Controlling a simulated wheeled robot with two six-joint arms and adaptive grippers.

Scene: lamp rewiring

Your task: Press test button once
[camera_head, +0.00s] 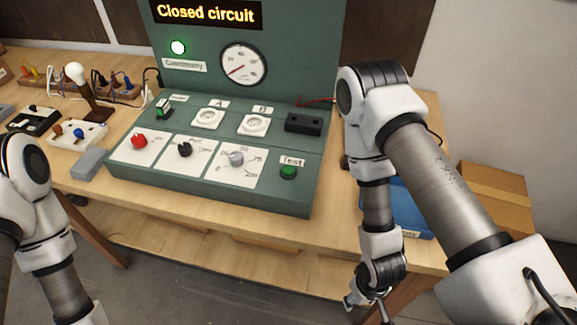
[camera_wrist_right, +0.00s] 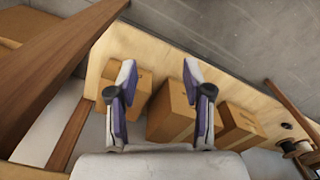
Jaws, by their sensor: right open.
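The green test button (camera_head: 289,172) sits at the lower right of the green test panel (camera_head: 210,192), under a label reading "Test". The panel's display (camera_head: 207,12) reads "Closed circuit", and a green lamp (camera_head: 178,47) beside the dial is lit. My right gripper (camera_head: 367,304) hangs low in front of the bench's front edge, to the right of and below the button, apart from it. In the right wrist view my right gripper (camera_wrist_right: 160,85) is open with nothing between its fingers. My left arm shows at the left edge, but its gripper is out of view.
The panel carries a red knob (camera_head: 139,141), a black knob (camera_head: 184,150), a grey knob (camera_head: 236,158) and two sockets. A blue bin (camera_head: 408,212) stands right of the panel, partly behind my right arm. Cardboard boxes (camera_wrist_right: 172,112) lie below the gripper. Lamp parts stand at left.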

